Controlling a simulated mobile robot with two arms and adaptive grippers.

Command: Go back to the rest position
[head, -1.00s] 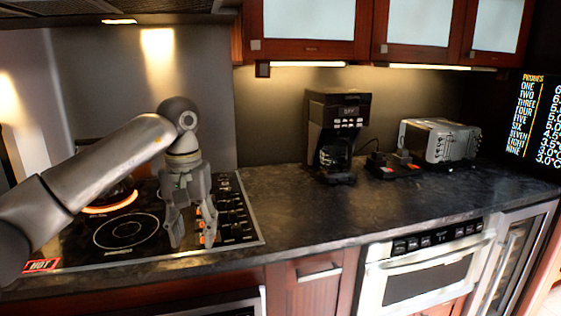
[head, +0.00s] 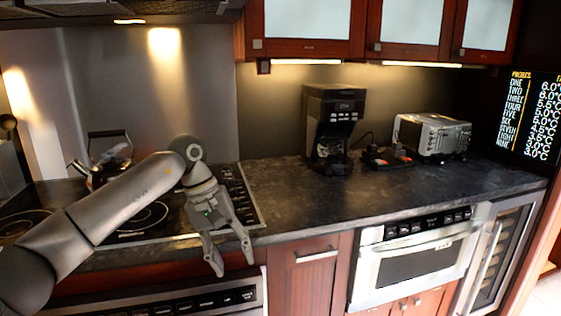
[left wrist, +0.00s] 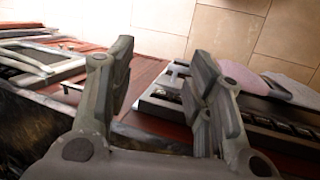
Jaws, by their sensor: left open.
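My left gripper (head: 232,262) hangs in front of the counter's front edge, beside the cooktop's near right corner. Its two fingers are apart, with nothing between them. In the left wrist view the open fingers (left wrist: 160,85) frame dark red cabinet fronts, with the tiled floor beyond. My left arm reaches in from the left, over the cooktop (head: 160,215). My right gripper is not in view.
A kettle (head: 108,155) stands at the back of the cooktop. A coffee maker (head: 333,128) and a toaster (head: 432,134) stand on the dark counter (head: 330,205). The microwave drawer (head: 415,262) is shut below. The oven front (head: 205,300) lies below my gripper.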

